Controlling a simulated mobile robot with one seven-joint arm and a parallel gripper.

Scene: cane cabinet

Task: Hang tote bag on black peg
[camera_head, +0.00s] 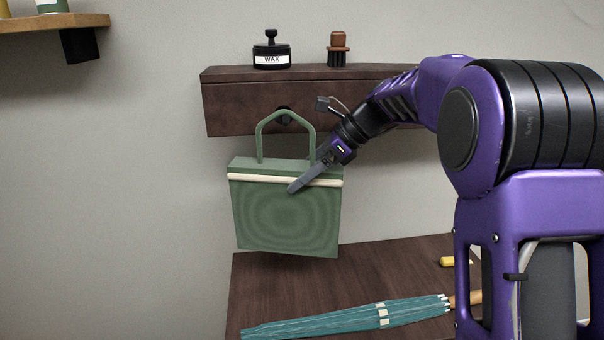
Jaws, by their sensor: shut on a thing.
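The green tote bag (285,222) with a cream stripe is in the air in front of the wall, tilted slightly. Its handle loop (285,117) stands up in front of the dark wooden rail. The black peg (284,116) shows on the rail's front inside the top of the loop; I cannot tell whether the handle is around it or only in front of it. My gripper (301,182) comes from the right and is shut on the tote bag near its upper right edge. One finger lies across the bag's front; the other is mostly hidden.
A wax jar (271,52) and a brush (339,48) stand on the wooden rail (225,100). Below, a dark table (270,285) holds a folded teal umbrella (350,318) and a small yellow item (452,262). A wooden shelf (60,22) is at upper left.

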